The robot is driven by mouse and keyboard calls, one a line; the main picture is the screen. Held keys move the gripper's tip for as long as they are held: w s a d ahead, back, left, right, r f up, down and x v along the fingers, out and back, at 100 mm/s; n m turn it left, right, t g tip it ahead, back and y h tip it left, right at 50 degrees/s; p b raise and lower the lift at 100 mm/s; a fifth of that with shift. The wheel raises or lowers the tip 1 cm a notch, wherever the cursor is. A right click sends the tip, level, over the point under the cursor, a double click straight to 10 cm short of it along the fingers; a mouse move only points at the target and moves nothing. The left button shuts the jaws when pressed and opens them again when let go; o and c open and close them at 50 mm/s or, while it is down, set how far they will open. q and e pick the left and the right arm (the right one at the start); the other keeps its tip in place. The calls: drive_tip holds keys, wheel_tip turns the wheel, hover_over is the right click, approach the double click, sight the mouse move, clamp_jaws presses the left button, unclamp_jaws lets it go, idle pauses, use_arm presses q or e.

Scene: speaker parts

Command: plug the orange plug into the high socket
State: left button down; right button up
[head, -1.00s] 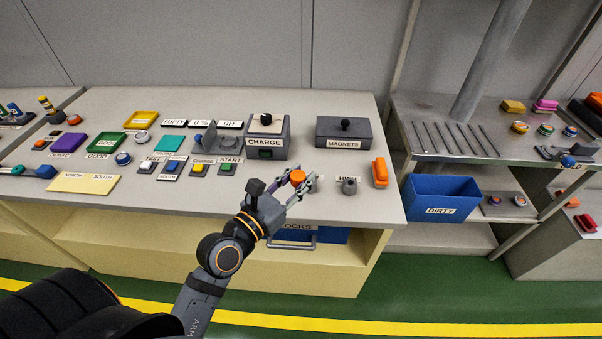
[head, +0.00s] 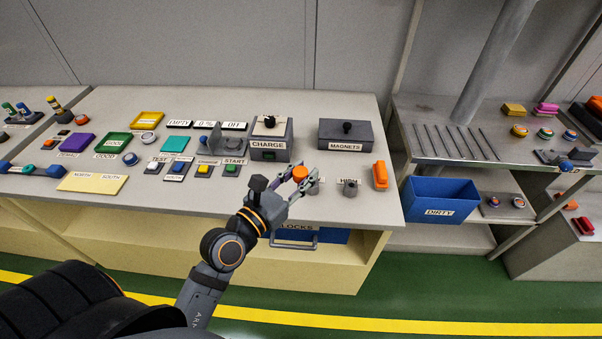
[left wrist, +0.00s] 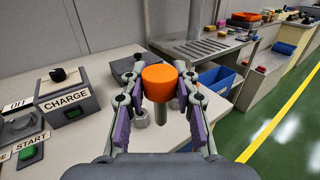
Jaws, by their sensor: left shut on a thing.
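My left gripper (head: 302,182) is shut on the orange plug (head: 301,172) above the right part of the table. In the left wrist view the orange plug (left wrist: 160,80) sits between the fingers, its grey pin pointing down, clear of any socket. The high socket (head: 350,188), a short grey cylinder by a HIGH label, stands to the right of the gripper. Another grey socket (head: 313,188) stands close beside the fingertips, its label mostly hidden. A grey socket (left wrist: 141,118) shows partly behind the left finger in the wrist view; I cannot tell which. My right gripper is not in view.
An orange block (head: 380,175) stands at the table's right edge. The CHARGE box (head: 270,137) and MAGNETS box (head: 345,134) stand behind the sockets. A blue DIRTY bin (head: 440,200) is off to the right. Several buttons and coloured trays fill the table's left.

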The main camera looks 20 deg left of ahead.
use_arm(q)
drive_tip(key=shift+r+p, duration=1.35)
drive_tip(key=shift+f, duration=0.1)
